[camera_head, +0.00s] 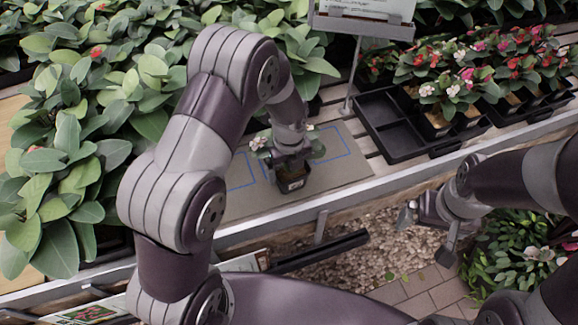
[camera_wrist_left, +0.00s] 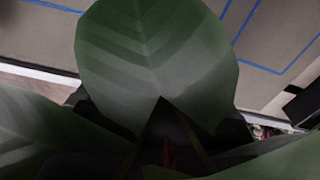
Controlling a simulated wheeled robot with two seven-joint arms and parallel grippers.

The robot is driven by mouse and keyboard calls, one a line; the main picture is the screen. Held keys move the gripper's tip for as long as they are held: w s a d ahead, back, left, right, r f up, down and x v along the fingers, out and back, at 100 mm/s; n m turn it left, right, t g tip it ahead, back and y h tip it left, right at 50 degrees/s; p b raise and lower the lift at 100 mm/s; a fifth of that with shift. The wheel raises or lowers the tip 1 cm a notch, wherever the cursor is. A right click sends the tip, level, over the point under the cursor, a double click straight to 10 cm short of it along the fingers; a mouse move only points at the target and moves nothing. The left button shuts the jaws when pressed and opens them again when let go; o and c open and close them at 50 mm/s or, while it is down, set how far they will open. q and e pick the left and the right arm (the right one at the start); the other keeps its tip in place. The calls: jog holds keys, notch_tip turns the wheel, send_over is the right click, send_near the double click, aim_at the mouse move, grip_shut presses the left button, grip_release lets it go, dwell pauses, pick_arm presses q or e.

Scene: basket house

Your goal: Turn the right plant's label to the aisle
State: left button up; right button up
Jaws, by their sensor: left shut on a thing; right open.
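A small potted plant in a dark square pot (camera_head: 293,182) stands on or just above the grey board, near the bench's front edge. Green leaves and a pale flower (camera_head: 258,142) show beside my left gripper (camera_head: 291,160), which reaches down from above and is shut on the plant. A small reddish mark shows on the pot, but I cannot tell if it is the label. In the left wrist view a large green leaf (camera_wrist_left: 155,60) hides most of the fingers and pot. My right gripper (camera_head: 428,222) is open and empty, in front of the bench edge.
The grey board (camera_head: 340,178) carries blue rectangle outlines (camera_head: 335,142). A black tray (camera_head: 392,125) and red, pink and white flowers (camera_head: 465,75) stand to the right. Large leafy plants (camera_head: 75,135) crowd the left. A sign on a post (camera_head: 350,75) stands behind.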

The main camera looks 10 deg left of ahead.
pick_arm(q)
jog(key=shift+m, duration=0.6)
jog(key=shift+f, duration=0.2)
jog(key=o, duration=0.9)
jog(key=shift+c, duration=0.2)
notch_tip(320, 180, up, 13)
jog(key=shift+f+p, duration=0.15)
jog(key=shift+p, duration=0.15)
